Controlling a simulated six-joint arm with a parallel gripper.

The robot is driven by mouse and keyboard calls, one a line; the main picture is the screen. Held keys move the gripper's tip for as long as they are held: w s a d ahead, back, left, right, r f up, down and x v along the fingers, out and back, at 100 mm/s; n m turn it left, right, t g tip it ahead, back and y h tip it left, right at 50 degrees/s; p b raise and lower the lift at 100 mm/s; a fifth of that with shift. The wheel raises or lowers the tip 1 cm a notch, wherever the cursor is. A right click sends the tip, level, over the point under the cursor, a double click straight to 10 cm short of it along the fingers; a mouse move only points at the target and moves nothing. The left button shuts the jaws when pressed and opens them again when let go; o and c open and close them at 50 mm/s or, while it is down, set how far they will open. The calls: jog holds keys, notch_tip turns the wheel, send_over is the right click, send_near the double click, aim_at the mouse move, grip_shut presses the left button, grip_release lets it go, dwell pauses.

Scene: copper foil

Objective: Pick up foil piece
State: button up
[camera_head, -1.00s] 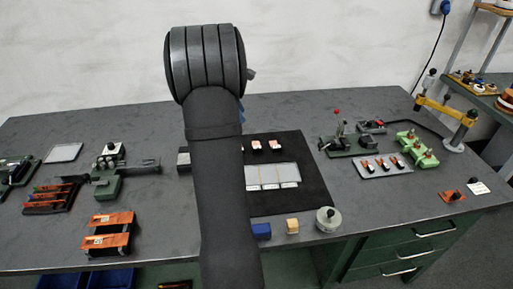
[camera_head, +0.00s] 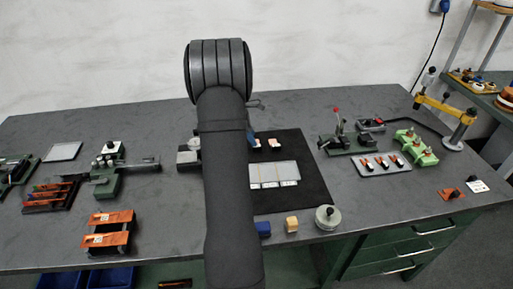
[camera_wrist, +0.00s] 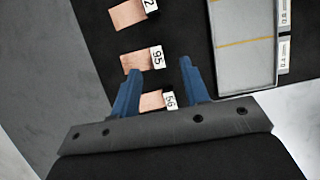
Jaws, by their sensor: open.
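Three copper foil pieces with white number tags lie in a row on the black mat in the wrist view: one tagged 95 (camera_wrist: 132,61), one tagged 56 (camera_wrist: 151,98) and a partly cut-off one (camera_wrist: 126,13) at the top. My gripper (camera_wrist: 160,67) is open and empty, its two blue fingers apart. The left fingertip overlaps the 95 piece in the picture, and the 56 piece shows between the fingers, partly hidden by the gripper body. In the head view, one foil piece (camera_head: 275,143) is clear; my arm hides much of the area left of it.
A light grey tray (camera_wrist: 245,22) with yellow dividing lines lies right of the foil on the black mat (camera_head: 312,190). Fixtures stand on both sides.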

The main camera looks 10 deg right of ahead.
jog(key=x, duration=0.4)
jog(key=shift+w+f, duration=0.2)
jog(key=shift+f, duration=0.2)
grip_shut()
jog(key=shift+r, duration=0.1)
